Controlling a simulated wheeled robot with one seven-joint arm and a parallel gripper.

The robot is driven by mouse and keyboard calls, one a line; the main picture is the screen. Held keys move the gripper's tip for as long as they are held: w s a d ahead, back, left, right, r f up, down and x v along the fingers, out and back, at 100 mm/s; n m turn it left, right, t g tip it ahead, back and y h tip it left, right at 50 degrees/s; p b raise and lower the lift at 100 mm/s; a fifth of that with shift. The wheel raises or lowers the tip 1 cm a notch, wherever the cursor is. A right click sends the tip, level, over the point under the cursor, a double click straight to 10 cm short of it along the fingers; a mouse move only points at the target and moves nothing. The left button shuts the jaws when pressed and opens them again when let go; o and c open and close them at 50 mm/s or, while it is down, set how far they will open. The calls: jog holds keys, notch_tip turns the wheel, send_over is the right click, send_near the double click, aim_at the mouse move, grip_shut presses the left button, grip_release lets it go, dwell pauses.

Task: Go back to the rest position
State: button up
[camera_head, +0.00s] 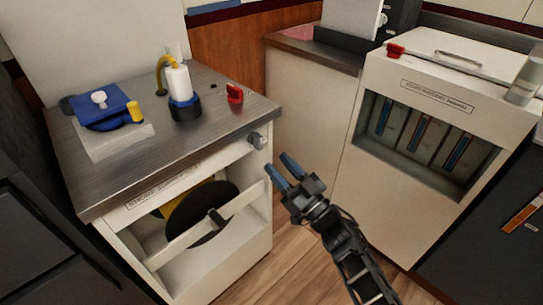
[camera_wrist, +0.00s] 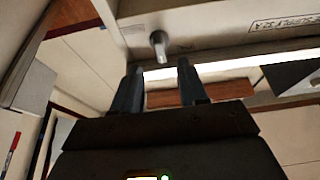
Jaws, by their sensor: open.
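My gripper (camera_head: 280,172) is in the middle of the head view, in front of the right end of the left cabinet (camera_head: 190,262). Its two blue-tipped fingers are apart with nothing seen between them. In the wrist view my gripper (camera_wrist: 157,82) is also open and empty. A grey round knob (camera_head: 257,140) on the cabinet front is just above and left of the fingers in the head view. The knob also shows beyond the fingertips in the wrist view (camera_wrist: 158,42). A gap shows between the knob and the fingers.
The left cabinet's metal top holds a blue device (camera_head: 100,107), a white bottle (camera_head: 179,83) and a red switch (camera_head: 235,93). A black disc (camera_head: 212,208) sits in its open front. A white cabinet (camera_head: 375,195) with a recessed window stands at right. Wooden floor (camera_head: 290,255) lies between.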

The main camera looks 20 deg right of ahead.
jog(key=shift+s+d+f, duration=0.1)
jog(key=shift+s+f, duration=0.05)
jog(key=shift+s, duration=0.2)
jog(key=s+a+r+m+g+h+p, duration=0.1)
jog(key=s+m+h+p, duration=0.15)
jog(key=s, duration=0.95)
jog(key=s+a+m+g+h+p, duration=0.1)
jog(key=s+a+h, duration=0.15)
jog(key=s, duration=0.95)
jog(key=s+r+g+h+p, duration=0.1)
jog(key=s+r+g, duration=0.1)
jog(key=s+r, duration=0.5)
jog(key=s+d+r+g+h+p, duration=0.1)
jog(key=s+r+g+p, duration=0.1)
jog(key=s+r, duration=0.5)
jog(key=s, duration=0.5)
jog(key=shift+s+g, duration=0.15)
jog(key=shift+g, duration=0.15)
jog(key=shift+d+f, duration=0.1)
